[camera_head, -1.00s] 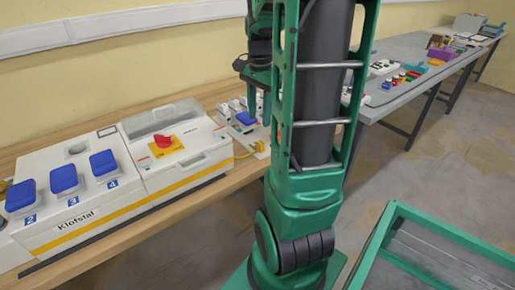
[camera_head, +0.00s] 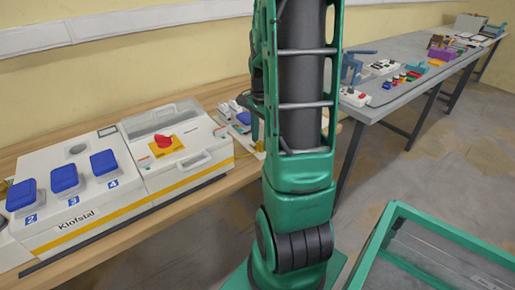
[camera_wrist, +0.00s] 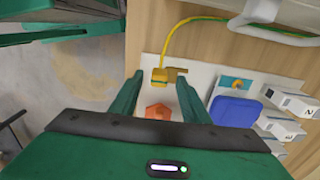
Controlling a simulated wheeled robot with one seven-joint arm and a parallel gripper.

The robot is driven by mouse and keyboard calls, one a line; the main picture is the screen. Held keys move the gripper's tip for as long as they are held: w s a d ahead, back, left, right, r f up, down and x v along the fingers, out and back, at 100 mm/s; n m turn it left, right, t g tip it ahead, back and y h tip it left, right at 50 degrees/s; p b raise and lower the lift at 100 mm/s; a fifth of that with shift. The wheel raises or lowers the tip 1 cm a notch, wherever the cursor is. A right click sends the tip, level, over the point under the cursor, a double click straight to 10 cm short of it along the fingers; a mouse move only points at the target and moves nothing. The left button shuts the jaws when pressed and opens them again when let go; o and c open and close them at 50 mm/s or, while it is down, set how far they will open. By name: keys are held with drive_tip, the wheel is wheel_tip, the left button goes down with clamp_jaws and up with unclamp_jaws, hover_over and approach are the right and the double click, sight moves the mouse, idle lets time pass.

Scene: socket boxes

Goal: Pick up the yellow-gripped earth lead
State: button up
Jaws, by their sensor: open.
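The earth lead's yellow grip (camera_wrist: 159,76) lies on a pale board in the wrist view, with a brass-coloured end (camera_wrist: 177,73) on its right. Its green-yellow cable (camera_wrist: 195,19) arches up from the grip and runs off to the right. My gripper (camera_wrist: 160,77) is open, its two green fingers apart. The yellow grip appears between the fingertips, with nothing held; I cannot tell the remaining height. In the head view my arm hides most of the gripper and the lead.
Right of the fingers are a blue cover (camera_wrist: 235,110) and white switch modules (camera_wrist: 283,125). An orange hexagon (camera_wrist: 158,111) shows between the fingers. A white handle (camera_wrist: 262,10) is near the cable. The Klofstal box (camera_head: 110,200) stands left of my arm on the wooden bench.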

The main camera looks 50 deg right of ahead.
drive_tip(key=shift+f, duration=0.4)
drive_tip(key=c, duration=1)
clamp_jaws()
drive_tip(key=shift+r, duration=0.15)
